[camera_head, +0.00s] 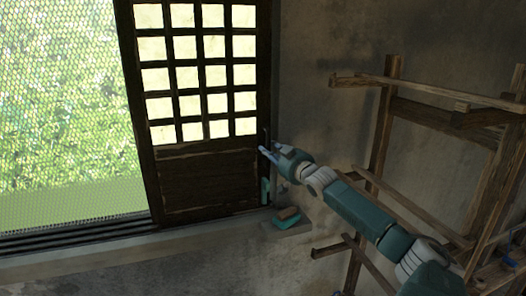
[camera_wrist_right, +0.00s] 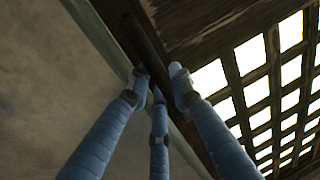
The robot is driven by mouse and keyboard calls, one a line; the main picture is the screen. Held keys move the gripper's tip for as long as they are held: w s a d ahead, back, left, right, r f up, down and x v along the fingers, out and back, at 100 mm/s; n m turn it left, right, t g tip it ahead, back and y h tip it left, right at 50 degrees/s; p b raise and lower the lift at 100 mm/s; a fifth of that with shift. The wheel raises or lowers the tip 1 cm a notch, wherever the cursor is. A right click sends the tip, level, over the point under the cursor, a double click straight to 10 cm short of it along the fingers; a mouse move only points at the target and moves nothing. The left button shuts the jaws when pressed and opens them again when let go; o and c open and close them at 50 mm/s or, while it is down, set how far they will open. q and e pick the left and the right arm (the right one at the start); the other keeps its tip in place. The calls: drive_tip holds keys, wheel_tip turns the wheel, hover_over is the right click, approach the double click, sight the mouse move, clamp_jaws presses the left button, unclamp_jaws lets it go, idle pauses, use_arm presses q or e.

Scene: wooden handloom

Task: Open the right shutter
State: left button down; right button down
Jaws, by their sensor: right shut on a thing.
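The right shutter (camera_head: 205,178) is a dark wooden panel with a grid of pale panes above and a solid board below. It covers the right part of the window. My right gripper (camera_head: 265,150) is at the shutter's right edge, beside a thin upright handle (camera_head: 266,135). In the right wrist view, my right gripper's blue fingers (camera_wrist_right: 158,76) are shut around a dark upright part of the shutter (camera_wrist_right: 148,42); the exact contact is partly hidden. The paned grid fills the right side there. My left gripper is not in view.
Left of the shutter, the window opening (camera_head: 65,110) shows mesh and greenery. A sill with rails (camera_head: 90,238) runs below. A teal item (camera_head: 265,190) and a teal and brown block (camera_head: 287,218) sit near its right end. A wooden frame (camera_head: 382,120) stands at right.

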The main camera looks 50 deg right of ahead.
drive_tip(key=shift+s+d, duration=0.15)
drive_tip(key=shift+d, duration=0.1)
drive_tip(key=c, duration=1.6)
unclamp_jaws()
drive_tip(key=shift+o, duration=0.2)
drive_tip(key=shift+s+a+f, duration=0.1)
drive_tip(key=shift+s+a, duration=0.1)
drive_tip(key=shift+s, duration=0.15)
drive_tip(key=v, duration=1.1)
drive_tip(key=shift+s, duration=0.25)
drive_tip(key=shift+w, duration=0.1)
